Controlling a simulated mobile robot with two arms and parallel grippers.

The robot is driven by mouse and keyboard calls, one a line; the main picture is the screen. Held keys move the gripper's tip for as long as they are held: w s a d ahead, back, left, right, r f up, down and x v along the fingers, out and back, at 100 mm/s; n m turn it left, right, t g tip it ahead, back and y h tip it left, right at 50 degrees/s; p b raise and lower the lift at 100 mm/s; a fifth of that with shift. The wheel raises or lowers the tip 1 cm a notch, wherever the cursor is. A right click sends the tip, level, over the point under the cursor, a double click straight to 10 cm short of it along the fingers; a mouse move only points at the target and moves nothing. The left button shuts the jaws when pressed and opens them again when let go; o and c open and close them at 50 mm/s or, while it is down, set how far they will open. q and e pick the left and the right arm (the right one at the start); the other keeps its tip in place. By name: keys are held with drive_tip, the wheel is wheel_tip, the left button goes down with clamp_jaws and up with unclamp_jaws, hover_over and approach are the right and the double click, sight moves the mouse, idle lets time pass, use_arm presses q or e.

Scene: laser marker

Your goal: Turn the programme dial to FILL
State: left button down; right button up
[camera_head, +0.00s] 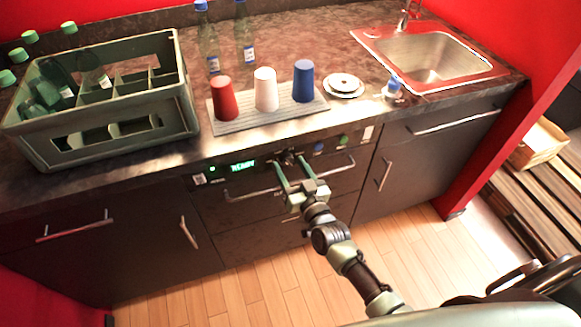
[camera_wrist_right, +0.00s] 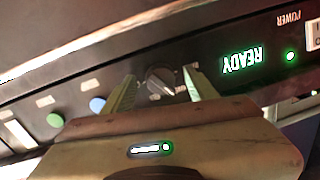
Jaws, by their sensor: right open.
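The programme dial (camera_wrist_right: 160,80) is a dark round knob with a lighter pointer, on the dark control panel (camera_wrist_right: 70,88). In the head view the dial (camera_head: 288,155) is partly hidden by my right gripper (camera_head: 289,161). The right gripper (camera_wrist_right: 159,77) is open, with one green finger on each side of the dial; I cannot tell whether they touch it. The green display (camera_head: 243,166) left of the dial reads READY, and it appears upside down in the wrist view (camera_wrist_right: 242,60). Dial markings are not readable. My left gripper is not in view.
Blue (camera_head: 318,147) and green (camera_head: 342,141) buttons sit right of the dial. Drawer handles (camera_head: 252,194) project below the panel. Above, the counter holds a bottle crate (camera_head: 178,92), three cups on a tray (camera_head: 238,127) and a sink (camera_head: 425,58). The floor in front is clear.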

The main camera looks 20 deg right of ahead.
clamp_jaws()
drive_tip(key=shift+m, duration=0.3)
drive_tip(key=m+b, duration=0.1)
drive_tip(key=m, duration=0.4)
drive_tip(key=shift+a+f+b, duration=0.1)
drive_tip(key=shift+a+b, duration=0.05)
drive_tip(key=shift+b, duration=0.25)
drive_tip(key=m+b, duration=0.1)
drive_tip(key=m, duration=0.5)
drive_tip(key=shift+a+t+b, duration=0.1)
drive_tip(key=shift+t+b, duration=0.2)
drive_tip(key=shift+t, duration=0.1)
drive_tip(key=shift+m, duration=0.4)
